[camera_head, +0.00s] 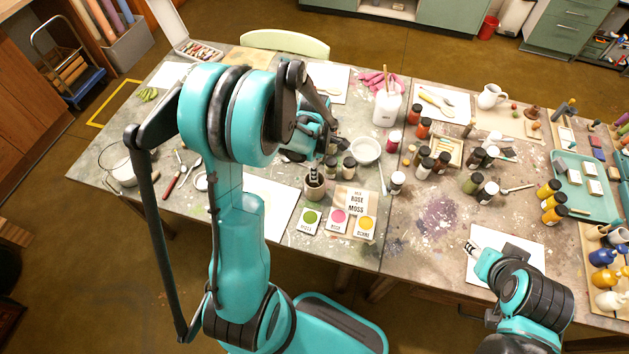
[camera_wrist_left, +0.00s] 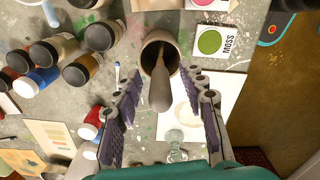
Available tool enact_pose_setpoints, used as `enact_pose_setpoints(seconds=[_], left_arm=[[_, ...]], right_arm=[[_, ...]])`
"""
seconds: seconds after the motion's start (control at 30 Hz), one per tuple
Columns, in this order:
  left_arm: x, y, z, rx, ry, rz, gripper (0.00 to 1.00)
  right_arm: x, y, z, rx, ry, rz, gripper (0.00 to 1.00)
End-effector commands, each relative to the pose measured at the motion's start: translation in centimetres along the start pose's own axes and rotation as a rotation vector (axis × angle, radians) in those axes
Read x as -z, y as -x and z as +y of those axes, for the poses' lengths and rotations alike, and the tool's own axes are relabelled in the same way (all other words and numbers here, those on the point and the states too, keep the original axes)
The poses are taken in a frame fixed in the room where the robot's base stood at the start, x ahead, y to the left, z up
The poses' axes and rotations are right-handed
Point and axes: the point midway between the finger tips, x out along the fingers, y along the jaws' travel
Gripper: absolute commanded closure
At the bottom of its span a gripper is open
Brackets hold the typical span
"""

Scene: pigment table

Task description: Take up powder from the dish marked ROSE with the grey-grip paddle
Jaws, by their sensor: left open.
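The dish marked ROSE (camera_head: 338,217) holds pink powder and stands on a white card between the green MOSS dish (camera_head: 310,217) and the yellow OCHRE dish (camera_head: 367,224). The grey-grip paddle (camera_wrist_left: 159,92) stands grip-up in a round cup (camera_head: 314,190); its lower end is hidden inside. My left gripper (camera_wrist_left: 164,74) is open above the cup, with the grip between its fingers and a gap on both sides. In the head view its fingers are partly hidden by my arm. My right gripper (camera_head: 478,251) is over a white sheet at the right; its jaws are unclear.
A sign reading MIX ROSE + MOSS (camera_head: 354,199) stands behind the dishes. Dark-capped jars (camera_head: 349,167) and a white bowl (camera_head: 366,150) are close behind the cup. A white sheet (camera_head: 268,205) lies left of the cup. Bare table (camera_head: 420,245) lies right of the dishes.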

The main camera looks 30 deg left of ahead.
Motion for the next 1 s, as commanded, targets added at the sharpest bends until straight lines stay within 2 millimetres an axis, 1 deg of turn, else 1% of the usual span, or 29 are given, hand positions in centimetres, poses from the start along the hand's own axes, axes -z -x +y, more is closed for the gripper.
enact_pose_setpoints(seconds=[0.03, 0.1, 0.33, 0.37, 0.4, 0.5, 0.83, 0.93, 1.0], left_arm=[[0.0, -0.7, 0.0, 0.000, 0.000, 0.000, 0.59], [0.0, -1.0, 0.0, 0.000, -0.001, 0.000, 0.59], [0.0, -1.0, 0.0, 0.000, -0.001, 0.000, 0.59], [0.0, -1.0, 0.0, 0.000, -0.001, 0.000, 0.67], [0.0, -1.0, 0.0, 0.000, -0.001, 0.000, 0.77], [0.0, -1.0, 0.0, 0.000, -0.001, 0.000, 1.00], [0.0, -0.8, 0.0, 0.000, -0.001, 0.000, 1.00], [0.0, 0.2, 0.0, -0.001, -0.001, 0.000, 1.00], [0.0, 1.5, 0.0, -0.001, -0.001, 0.000, 1.00]], right_arm=[[-0.2, -0.2, 0.0, 0.000, 0.000, 0.000, 0.60], [-0.2, -0.3, 0.0, 0.000, 0.000, 0.000, 0.60], [-0.1, -0.2, 0.0, 0.000, 0.000, 0.000, 0.60], [-0.1, -0.2, 0.0, 0.000, 0.000, 0.000, 0.60], [-0.1, -0.2, 0.0, 0.000, 0.000, 0.000, 0.60], [-0.1, -0.2, 0.0, 0.000, 0.000, 0.000, 0.60], [-0.1, -0.2, 0.0, 0.000, 0.000, 0.000, 0.60], [0.1, 0.1, 0.0, 0.000, 0.000, 0.000, 0.60], [0.4, 0.5, 0.0, 0.000, 0.000, 0.000, 0.60]])
